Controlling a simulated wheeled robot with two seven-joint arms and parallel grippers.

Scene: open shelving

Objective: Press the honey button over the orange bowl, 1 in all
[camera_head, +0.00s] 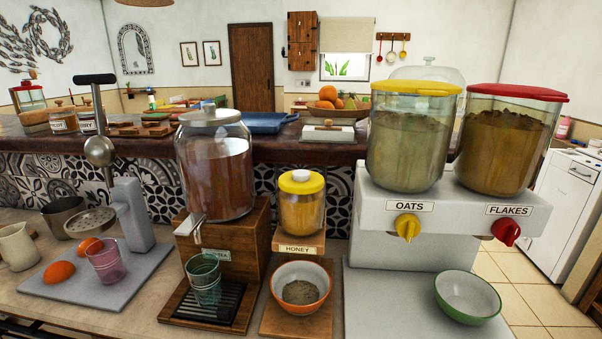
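The honey dispenser is a glass jar (302,212) of amber content on a wooden stand labelled HONEY (298,249), at the middle of the counter. It has a yellow lid (301,186) with a round white button-like piece (301,175) on top. The orange bowl (319,272), white inside with an orange outside, stands below the front of the dispenser on a wooden base. Some greyish-brown grainy food (300,292) lies in it. Neither of my grippers shows in the head view.
A large tea dispenser (215,170) with a green glass (205,278) stands close on the left. A white oats and flakes dispenser (450,215) with a green-rimmed bowl (468,297) stands on the right. A juicer (130,215) is at far left.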

